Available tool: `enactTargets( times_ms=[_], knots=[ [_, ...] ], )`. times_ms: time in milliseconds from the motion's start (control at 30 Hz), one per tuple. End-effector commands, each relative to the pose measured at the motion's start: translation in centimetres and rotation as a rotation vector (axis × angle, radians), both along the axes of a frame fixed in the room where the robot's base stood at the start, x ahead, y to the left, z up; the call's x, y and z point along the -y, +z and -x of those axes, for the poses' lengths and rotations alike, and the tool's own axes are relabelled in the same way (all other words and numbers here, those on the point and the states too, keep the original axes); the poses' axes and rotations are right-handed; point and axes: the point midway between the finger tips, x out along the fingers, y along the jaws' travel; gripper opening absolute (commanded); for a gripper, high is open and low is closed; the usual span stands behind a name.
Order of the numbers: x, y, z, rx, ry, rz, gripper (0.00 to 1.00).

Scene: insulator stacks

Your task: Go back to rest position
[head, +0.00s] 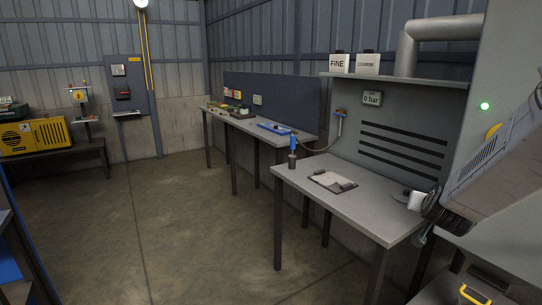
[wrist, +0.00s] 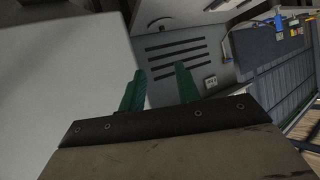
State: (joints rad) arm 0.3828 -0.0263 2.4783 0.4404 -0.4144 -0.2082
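My gripper (wrist: 160,86) shows in the wrist view as two green fingers standing apart, with nothing between them. It is open and empty. Behind the fingers are a grey slotted panel and, to the left, a large plain pale surface. In the head view my arm reaches in from the right edge, over the right end of the near workbench (head: 345,203). The fingers cannot be made out clearly there. A small white piece (head: 415,201) shows beside the arm's end; I cannot tell whether it is touching the arm.
A clipboard (head: 332,181) and a blue-handled tool (head: 293,151) are on the near bench. A shelf (head: 400,77) with two white containers is above it. A longer bench (head: 290,136) runs behind. A yellow machine (head: 35,137) is far left. The middle floor is clear.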

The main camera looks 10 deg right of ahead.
Motion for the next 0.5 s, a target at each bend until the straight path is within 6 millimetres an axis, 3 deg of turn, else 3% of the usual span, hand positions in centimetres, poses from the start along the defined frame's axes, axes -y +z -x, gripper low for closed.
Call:
enactTargets(
  times_ms=[33,167,267,400,500],
  knots=[
    [-2.2,-0.4,0.5,-0.059,0.061,-0.06,0.33],
    [-7.9,-1.7,3.2,-0.251,0.203,-0.204,0.33],
    [-12.1,-1.9,6.5,-0.408,0.309,-0.291,0.33],
    [-16.6,-1.2,12.8,-0.649,0.418,-0.361,0.33],
    [-18.9,-0.1,18.0,-0.819,0.474,-0.375,0.33]
  ],
)
